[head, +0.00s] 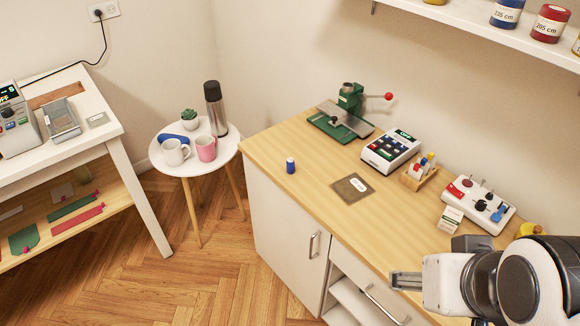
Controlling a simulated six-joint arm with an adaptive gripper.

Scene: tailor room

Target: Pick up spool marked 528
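A small blue spool (291,166) with a pale top stands upright on the wooden counter, near its left end. Any number on it is too small to read. Larger spools, a blue one (506,13) and a red one (549,24), stand on the wall shelf at the upper right with labels in cm. I cannot read 528 on any spool. My gripper (399,281) is at the lower right, over the counter's front edge, pointing left and well apart from the small blue spool. Its fingers show edge-on, so their opening is unclear.
On the counter (325,222) are a green press (349,115), a keypad device (391,150), a wooden holder (418,175), a switch box (477,203) and a flat brown plate (352,188). A round table (172,147) with mugs and a flask stands left. Counter around the small spool is clear.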

